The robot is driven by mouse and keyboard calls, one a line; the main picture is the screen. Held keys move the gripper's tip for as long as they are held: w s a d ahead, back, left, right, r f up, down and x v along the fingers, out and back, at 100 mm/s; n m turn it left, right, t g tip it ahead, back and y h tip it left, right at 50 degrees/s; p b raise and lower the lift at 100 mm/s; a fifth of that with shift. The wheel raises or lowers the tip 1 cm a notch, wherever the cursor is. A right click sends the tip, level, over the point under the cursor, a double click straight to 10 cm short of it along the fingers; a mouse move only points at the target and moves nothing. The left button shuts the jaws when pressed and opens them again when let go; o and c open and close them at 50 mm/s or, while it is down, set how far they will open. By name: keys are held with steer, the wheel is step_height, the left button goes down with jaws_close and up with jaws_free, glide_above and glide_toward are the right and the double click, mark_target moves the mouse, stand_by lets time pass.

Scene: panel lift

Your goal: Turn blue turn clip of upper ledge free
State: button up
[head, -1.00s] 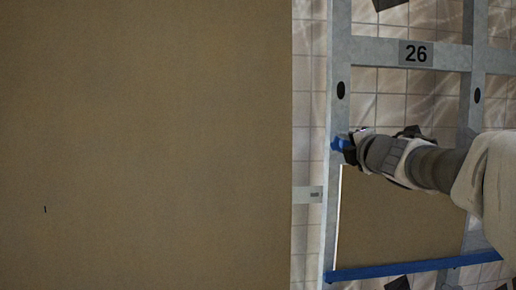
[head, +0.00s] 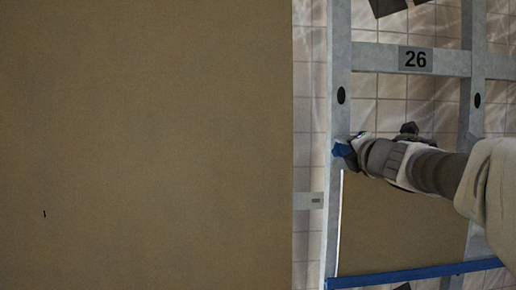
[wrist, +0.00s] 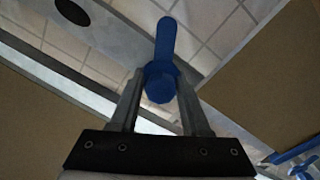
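The blue turn clip (head: 342,151) sits on the left upright of the grey frame, near the top left corner of the brown panel (head: 400,232). In the wrist view the clip (wrist: 165,42) shows as a round hub with one long lever pointing up in the picture. My gripper (wrist: 160,84) has one finger on each side of the hub, close against it. In the head view my gripper (head: 355,150) reaches the clip from the right and partly hides it. The upper ledge is hard to make out behind my arm.
A blue bar (head: 415,273) crosses the frame below the panel. A crossbar with a "26" plate (head: 416,60) is above. A large brown board (head: 145,145) fills the left. More blue parts (wrist: 300,160) show at the wrist view's lower right.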

steer(key=shift+o, duration=1.2)
steer(key=shift+s, duration=0.1)
steer(key=s+p, duration=0.3)
steer(key=s, duration=1.4)
steer(key=shift+s, duration=0.15)
steer(key=shift+m, duration=0.3)
